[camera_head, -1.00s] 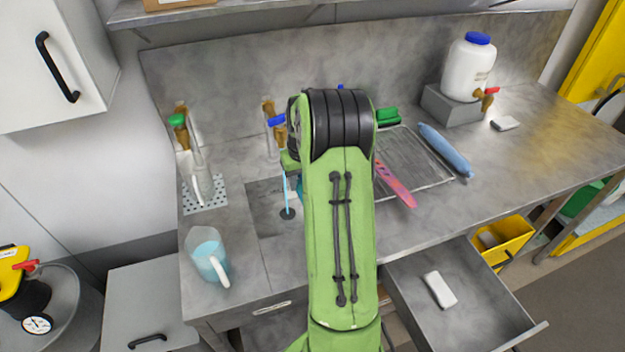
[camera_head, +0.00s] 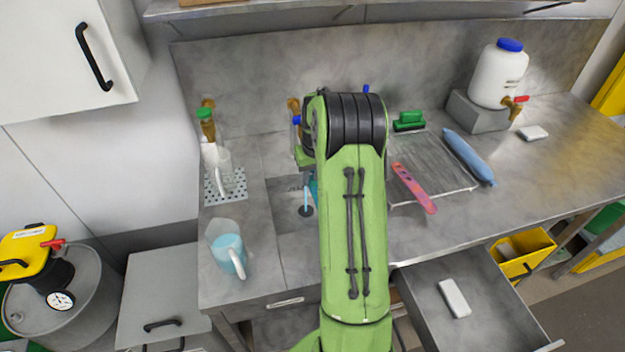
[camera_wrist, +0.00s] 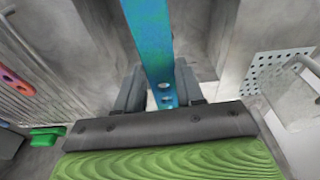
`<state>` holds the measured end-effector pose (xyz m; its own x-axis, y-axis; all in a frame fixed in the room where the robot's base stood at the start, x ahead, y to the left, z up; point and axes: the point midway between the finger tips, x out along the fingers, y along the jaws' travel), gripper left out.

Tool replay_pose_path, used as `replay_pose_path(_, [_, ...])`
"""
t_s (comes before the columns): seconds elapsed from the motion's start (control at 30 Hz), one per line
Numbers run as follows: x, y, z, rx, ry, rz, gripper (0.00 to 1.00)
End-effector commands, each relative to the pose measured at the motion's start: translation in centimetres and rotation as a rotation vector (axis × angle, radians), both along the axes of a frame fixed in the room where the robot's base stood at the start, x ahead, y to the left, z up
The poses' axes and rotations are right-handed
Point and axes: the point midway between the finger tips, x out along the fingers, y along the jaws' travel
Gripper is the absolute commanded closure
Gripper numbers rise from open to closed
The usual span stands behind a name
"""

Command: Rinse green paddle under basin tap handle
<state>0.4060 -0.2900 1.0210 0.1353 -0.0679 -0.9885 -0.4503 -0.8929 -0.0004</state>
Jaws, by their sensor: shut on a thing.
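My gripper (camera_wrist: 160,88) is shut on a blue-teal flat paddle (camera_wrist: 148,40) with holes near the held end. The paddle extends away from the fingers, its far end out of the wrist view. In the head view my arm hides the gripper and most of the paddle; a teal sliver (camera_head: 313,188) shows beside the arm over the basin (camera_head: 285,195). A brass tap with a blue handle (camera_head: 297,120) stands behind the basin, partly hidden. A thin light-blue streak (camera_head: 306,197), looking like water, stands above the drain. I cannot tell whether it touches the paddle.
A green-handled tap (camera_head: 205,115) and a perforated plate (camera_head: 213,190) are left of the basin. A jug of blue liquid (camera_head: 228,252) stands in front. A pink paddle (camera_head: 413,187), green block (camera_head: 408,121) and blue roll (camera_head: 468,156) lie right. An open drawer (camera_head: 425,300) juts out.

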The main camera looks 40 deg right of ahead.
Motion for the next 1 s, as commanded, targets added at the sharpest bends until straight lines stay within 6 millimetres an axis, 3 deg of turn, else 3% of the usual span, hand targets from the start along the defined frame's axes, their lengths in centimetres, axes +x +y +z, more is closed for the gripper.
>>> replay_pose_path(0.3, [0.2,-0.7,0.1,0.000,0.000,0.001,0.93])
replay_pose_path(0.7, [-0.1,0.4,0.0,-0.001,0.000,0.000,0.93])
replay_pose_path(1.0, [-0.1,0.2,0.1,-0.001,-0.001,-0.001,0.93])
